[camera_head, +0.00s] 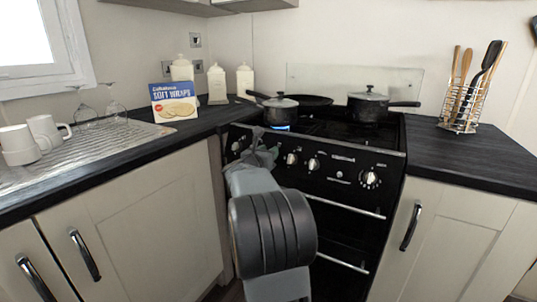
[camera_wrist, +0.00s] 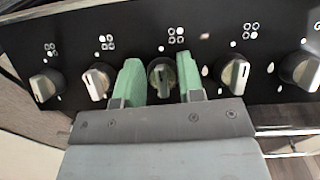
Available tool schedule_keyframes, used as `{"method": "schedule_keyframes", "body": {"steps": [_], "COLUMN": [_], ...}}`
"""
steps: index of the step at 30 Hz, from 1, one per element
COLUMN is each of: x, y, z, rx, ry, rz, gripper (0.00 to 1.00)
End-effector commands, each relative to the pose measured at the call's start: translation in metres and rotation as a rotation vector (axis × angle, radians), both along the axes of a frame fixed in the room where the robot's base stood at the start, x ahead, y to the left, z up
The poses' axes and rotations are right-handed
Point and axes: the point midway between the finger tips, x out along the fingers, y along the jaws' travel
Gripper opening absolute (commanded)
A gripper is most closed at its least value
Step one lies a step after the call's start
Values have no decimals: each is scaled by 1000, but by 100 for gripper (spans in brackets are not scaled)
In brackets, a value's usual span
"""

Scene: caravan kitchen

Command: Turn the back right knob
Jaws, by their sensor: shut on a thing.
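The black stove front carries a row of silver-and-black knobs, each with a small burner mark above it. In the wrist view my gripper (camera_wrist: 161,72) has its green fingers on either side of the third knob from the left (camera_wrist: 162,78) and is shut on it. The knob's grip ridge looks roughly upright. Other knobs show to the left (camera_wrist: 97,83) and right (camera_wrist: 235,73). In the head view my gripper (camera_head: 262,150) is at the left part of the stove panel, and my arm hides the held knob there.
A blue flame (camera_head: 281,128) burns under the left saucepan (camera_head: 280,109). Another pan (camera_head: 368,106) stands at the right, a flat black pan (camera_head: 311,101) behind. Oven handles (camera_head: 345,207) lie below the knobs. Neighbouring knobs sit close to my fingers.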

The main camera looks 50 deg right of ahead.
Motion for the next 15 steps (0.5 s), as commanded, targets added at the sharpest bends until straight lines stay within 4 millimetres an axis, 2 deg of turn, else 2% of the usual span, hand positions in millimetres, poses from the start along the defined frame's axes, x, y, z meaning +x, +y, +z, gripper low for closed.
{"method": "schedule_keyframes", "body": {"steps": [15], "x": [2], "y": [1], "z": [0], "rx": [-98], "ry": [396], "rz": [189], "gripper": [12]}}
